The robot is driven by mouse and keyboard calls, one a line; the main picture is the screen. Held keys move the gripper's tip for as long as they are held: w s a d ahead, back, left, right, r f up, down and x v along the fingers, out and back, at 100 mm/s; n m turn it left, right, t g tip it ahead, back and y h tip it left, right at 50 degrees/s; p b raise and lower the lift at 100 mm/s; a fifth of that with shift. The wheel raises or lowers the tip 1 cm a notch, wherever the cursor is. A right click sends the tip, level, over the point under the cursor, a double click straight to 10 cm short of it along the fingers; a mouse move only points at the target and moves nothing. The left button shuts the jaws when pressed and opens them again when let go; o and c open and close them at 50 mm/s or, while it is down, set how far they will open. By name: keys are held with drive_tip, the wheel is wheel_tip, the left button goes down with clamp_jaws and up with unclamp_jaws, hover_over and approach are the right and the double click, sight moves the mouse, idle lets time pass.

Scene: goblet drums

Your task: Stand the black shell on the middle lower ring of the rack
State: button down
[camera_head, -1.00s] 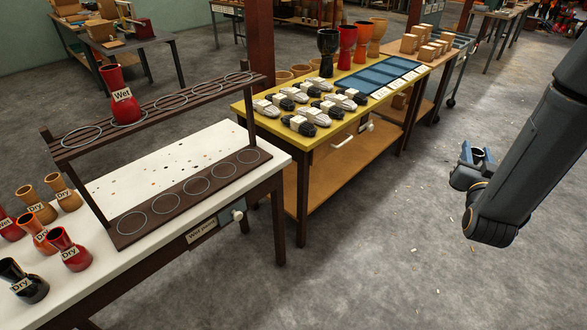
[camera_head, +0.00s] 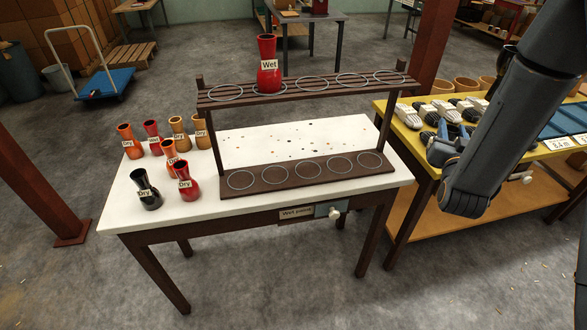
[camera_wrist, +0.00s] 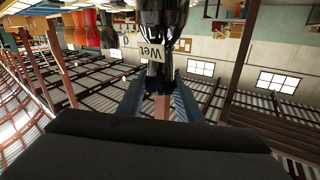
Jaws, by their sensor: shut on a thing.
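My gripper (camera_wrist: 158,88) is shut on a black shell (camera_wrist: 163,18) with a "Wet" label, seen in the wrist view. In the head view my gripper (camera_head: 443,146) is at the right, in front of the yellow table and right of the rack; the held shell is mostly hidden there. The dark wooden rack (camera_head: 387,122) stands on the white table, with an upper and a lower row of rings. The middle lower ring (camera_head: 308,171) is empty, as are the other lower rings. A red "Wet" shell (camera_head: 267,62) stands on the upper row, second ring from the left.
Several "Dry" shells stand on the left of the white table (camera_head: 390,178), including another black one (camera_head: 147,190). The floor in front is clear.

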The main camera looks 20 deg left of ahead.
drive_tip(key=w+a+r+b, duration=0.2)
drive_tip(key=a, duration=0.9)
drive_tip(key=s+a+b, duration=0.1)
drive_tip(key=s+a, duration=0.2)
drive_tip(key=a, duration=0.6)
drive_tip(key=s+a+r+b, duration=0.1)
drive_tip(key=s+a, duration=0.3)
drive_tip(key=a, duration=0.4)
drive_tip(key=s+a+b, duration=0.1)
drive_tip(key=s+a, duration=0.2)
drive_tip(key=a, duration=0.6)
wheel_tip(320, 180, down, 10)
drive_tip(key=shift+r+p, duration=0.2)
drive_tip(key=shift+p, duration=0.15)
drive_tip(key=shift+a+f, duration=0.1)
drive_tip(key=c, duration=1.3)
unclamp_jaws()
drive_tip(key=shift+o, duration=0.2)
